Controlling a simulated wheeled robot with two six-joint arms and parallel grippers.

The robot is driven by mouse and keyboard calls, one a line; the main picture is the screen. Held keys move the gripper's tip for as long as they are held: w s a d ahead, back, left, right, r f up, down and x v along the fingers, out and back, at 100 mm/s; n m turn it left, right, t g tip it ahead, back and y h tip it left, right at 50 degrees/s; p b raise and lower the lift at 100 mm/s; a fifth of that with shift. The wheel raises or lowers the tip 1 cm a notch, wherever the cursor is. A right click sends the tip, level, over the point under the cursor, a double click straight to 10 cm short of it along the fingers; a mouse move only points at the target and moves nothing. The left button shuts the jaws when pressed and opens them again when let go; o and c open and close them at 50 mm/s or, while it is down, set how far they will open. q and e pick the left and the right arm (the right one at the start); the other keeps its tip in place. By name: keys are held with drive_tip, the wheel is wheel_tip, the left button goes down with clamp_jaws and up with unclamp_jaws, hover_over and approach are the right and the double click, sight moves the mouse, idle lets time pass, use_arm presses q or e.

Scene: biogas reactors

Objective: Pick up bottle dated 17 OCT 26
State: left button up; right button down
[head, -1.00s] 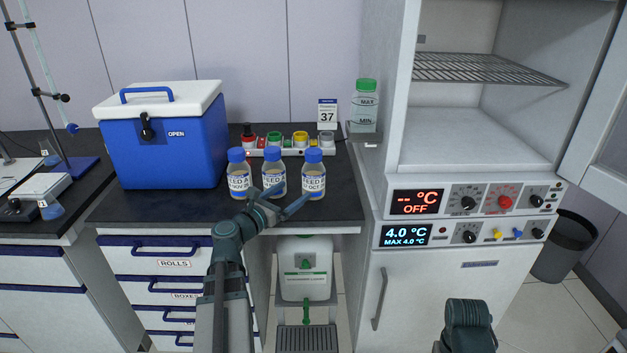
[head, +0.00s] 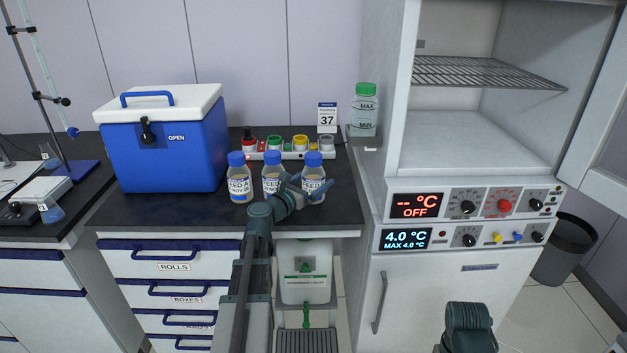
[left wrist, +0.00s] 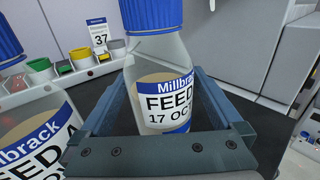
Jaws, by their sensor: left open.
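The bottle dated 17 OCT (head: 313,171) is the rightmost of three blue-capped bottles on the dark bench. In the left wrist view its label (left wrist: 168,108) reads "Millbrack FEED" and "17 OCT"; the year is not visible. My left gripper (head: 312,184) is open, with one finger on each side of this bottle. In the left wrist view the fingers (left wrist: 160,75) flank its body, and I cannot tell whether they touch it. The bottle stands upright. My right gripper is out of view.
The middle bottle (head: 271,178) stands close to the left of the target, with the left bottle (head: 238,180) beyond. A blue cooler (head: 165,150) stands left and a white cabinet (head: 470,260) right.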

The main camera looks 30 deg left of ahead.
use_arm(q)
drive_tip(key=w, duration=0.2)
drive_tip(key=shift+w+d, duration=0.15)
drive_tip(key=shift+w, duration=0.15)
drive_tip(key=shift+s, duration=0.1)
clamp_jaws()
drive_tip(key=shift+r, duration=0.1)
